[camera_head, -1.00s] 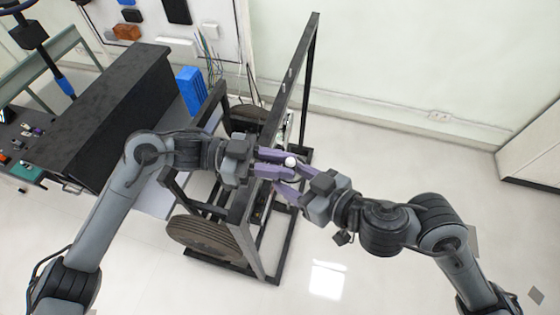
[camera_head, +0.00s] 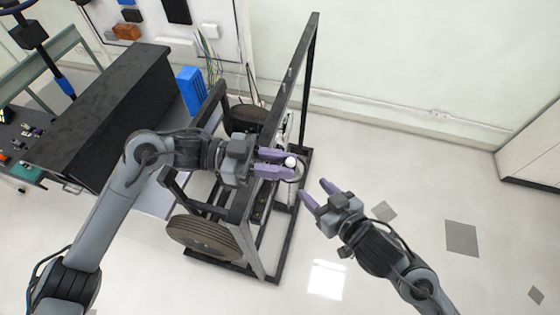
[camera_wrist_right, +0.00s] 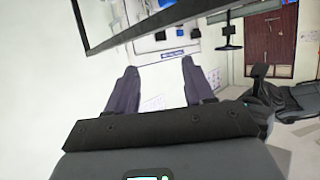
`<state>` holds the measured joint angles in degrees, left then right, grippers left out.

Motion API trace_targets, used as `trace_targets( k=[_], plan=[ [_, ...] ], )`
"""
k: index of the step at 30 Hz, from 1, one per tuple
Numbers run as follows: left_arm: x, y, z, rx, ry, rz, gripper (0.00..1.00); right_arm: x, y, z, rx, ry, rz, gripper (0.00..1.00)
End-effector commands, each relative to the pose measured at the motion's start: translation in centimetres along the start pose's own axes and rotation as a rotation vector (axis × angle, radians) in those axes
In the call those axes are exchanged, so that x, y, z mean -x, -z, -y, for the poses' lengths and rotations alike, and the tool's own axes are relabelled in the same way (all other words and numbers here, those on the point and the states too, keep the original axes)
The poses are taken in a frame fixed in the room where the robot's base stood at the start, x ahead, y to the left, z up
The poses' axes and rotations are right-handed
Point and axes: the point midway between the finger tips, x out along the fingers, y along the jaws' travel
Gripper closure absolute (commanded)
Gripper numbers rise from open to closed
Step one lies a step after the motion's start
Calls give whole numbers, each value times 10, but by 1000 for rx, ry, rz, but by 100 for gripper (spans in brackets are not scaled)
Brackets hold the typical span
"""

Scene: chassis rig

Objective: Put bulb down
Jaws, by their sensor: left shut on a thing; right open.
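A small white bulb (camera_head: 290,162) is held between the purple fingertips of my left gripper (camera_head: 284,164), above the black chassis frame. My left gripper is shut on it. My right gripper (camera_head: 320,192) is open and empty, to the right of the frame and apart from the bulb. In the right wrist view its two purple fingers (camera_wrist_right: 160,88) are spread with nothing between them. The bulb is not seen in the right wrist view.
The black chassis frame (camera_head: 313,60) stands upright with wheels (camera_head: 205,238) beside it. A black bench-like box (camera_head: 110,110) and a blue bin (camera_head: 190,88) are at the left. The floor at the right is clear.

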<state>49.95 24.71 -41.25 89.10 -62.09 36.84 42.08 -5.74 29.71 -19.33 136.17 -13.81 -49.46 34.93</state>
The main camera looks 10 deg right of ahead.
Motion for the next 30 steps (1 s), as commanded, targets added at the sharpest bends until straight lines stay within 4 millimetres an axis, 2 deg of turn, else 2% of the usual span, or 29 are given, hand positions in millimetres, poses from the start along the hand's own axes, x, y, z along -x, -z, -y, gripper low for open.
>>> trace_targets(
  k=[24,30],
  plan=[
    [0,0,0,0,0,0,100,-20,-127,-83,-160,-394,3,48],
    [0,0,0,0,0,0,100,-19,-122,-82,-152,-387,-1,48]
  ],
)
